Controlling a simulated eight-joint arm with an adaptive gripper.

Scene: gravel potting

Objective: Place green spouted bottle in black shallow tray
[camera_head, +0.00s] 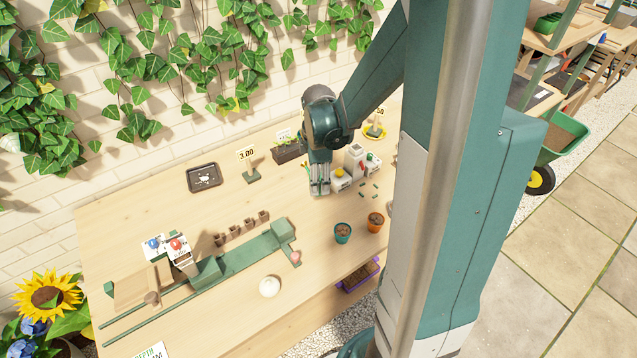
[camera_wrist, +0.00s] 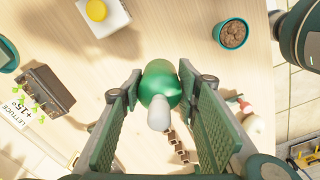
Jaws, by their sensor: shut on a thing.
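The green spouted bottle (camera_wrist: 163,82), with a pale whitish spout, is between the two green padded fingers of my gripper (camera_wrist: 158,92) in the wrist view. My gripper is shut on it. In the head view my gripper (camera_head: 319,190) points down over the wooden table, right of its middle, and the bottle cannot be made out there. The black shallow tray (camera_head: 203,190) lies flat at the back left of the table, well left of my gripper, with a white mark on its floor. The tray cannot be made out in the wrist view.
A white box with a yellow top (camera_head: 342,183) stands close right of my gripper. A 3.00 price sign (camera_head: 247,157) and a brown seedling planter (camera_head: 288,151) stand at the back. Teal (camera_head: 342,234) and orange (camera_head: 375,222) pots are in front. Bare table surrounds the tray.

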